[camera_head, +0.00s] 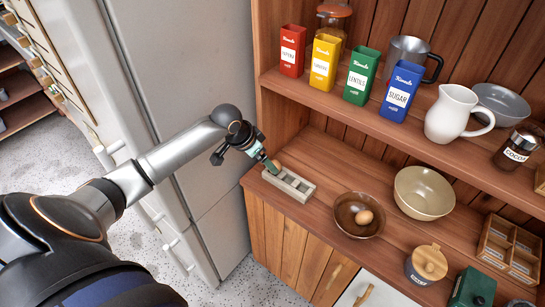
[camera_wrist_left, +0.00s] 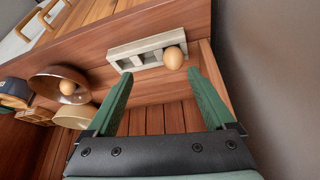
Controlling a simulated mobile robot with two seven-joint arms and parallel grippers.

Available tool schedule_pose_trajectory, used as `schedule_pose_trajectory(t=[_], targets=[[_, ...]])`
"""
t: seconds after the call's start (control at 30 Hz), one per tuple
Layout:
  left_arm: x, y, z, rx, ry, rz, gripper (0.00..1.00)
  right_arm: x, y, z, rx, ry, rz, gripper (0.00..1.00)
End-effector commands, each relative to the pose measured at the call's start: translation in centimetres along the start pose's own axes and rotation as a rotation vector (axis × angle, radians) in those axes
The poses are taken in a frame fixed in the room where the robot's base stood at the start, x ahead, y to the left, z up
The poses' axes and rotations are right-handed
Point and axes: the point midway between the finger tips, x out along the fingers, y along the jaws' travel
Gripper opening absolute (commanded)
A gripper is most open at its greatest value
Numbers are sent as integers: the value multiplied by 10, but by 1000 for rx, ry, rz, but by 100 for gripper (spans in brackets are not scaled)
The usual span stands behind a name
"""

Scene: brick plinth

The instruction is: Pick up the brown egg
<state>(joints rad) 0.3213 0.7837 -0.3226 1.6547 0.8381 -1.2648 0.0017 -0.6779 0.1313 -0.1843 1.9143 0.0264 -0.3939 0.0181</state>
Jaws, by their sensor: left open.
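A brown egg (camera_wrist_left: 173,57) sits at one end of a pale grey block with square hollows (camera_wrist_left: 122,64), between and beyond my open fingertips in the left wrist view. In the head view a small part of this egg (camera_head: 277,164) shows beside my left gripper (camera_head: 267,161), at the far left end of the block (camera_head: 300,193). My left gripper (camera_wrist_left: 160,73) is open, with nothing between its green fingers. A second brown egg (camera_head: 365,217) lies in a brown bowl (camera_head: 345,225) to the right. My right gripper is out of view.
A beige bowl (camera_head: 424,192), a lidded jar (camera_head: 427,264) and a wooden divided box (camera_head: 510,250) stand farther right on the wooden counter. A shelf above holds coloured tins (camera_head: 362,75) and a white jug (camera_head: 455,115). The fridge (camera_head: 180,90) is close on the left.

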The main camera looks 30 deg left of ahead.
Motion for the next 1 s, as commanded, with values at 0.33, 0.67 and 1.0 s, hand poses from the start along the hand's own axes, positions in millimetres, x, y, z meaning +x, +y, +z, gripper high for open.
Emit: schedule_pose_trajectory(t=[0.33, 0.67, 1.0], targets=[[1, -19, -12, -15, -33, -3, 88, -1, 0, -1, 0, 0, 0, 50], [45, -20, -11, -13, -30, -6, 88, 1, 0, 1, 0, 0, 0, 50], [76, -19, -14, -14, -30, -5, 88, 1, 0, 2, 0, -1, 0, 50]])
